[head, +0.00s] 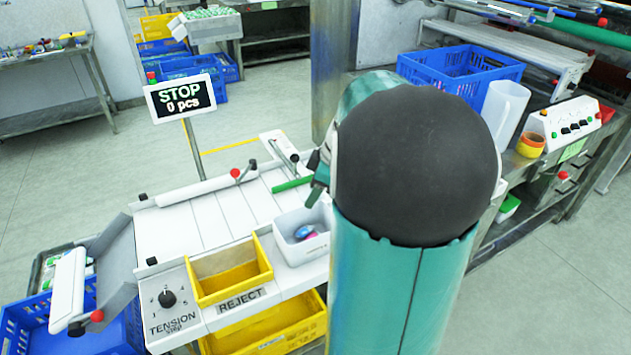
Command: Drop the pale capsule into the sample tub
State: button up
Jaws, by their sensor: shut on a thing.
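A white open tub (298,256), which I take to be the sample tub, stands at the right end of the white machine top, beside the yellow reject bin. A blue and a pink item (305,232) lie in it. My gripper (316,190) shows only in part, at the left edge of my big teal and black arm, above and slightly right of the tub. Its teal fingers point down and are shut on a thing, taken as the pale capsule. The capsule itself is not clearly visible; my arm hides much of that area.
A yellow bin (232,274) marked REJECT sits left of the tub. A sign (181,97) reads STOP 0 pcs. A red-knobbed roller (195,190) crosses the white top. A blue crate (462,66) and white jug (502,112) stand on the right bench. My arm covers the centre.

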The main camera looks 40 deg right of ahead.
jog(key=shift+f, duration=0.65)
jog(key=o, duration=1)
jog(key=shift+o, duration=0.2)
jog(key=v, duration=1.4)
jog(key=shift+a, duration=0.15)
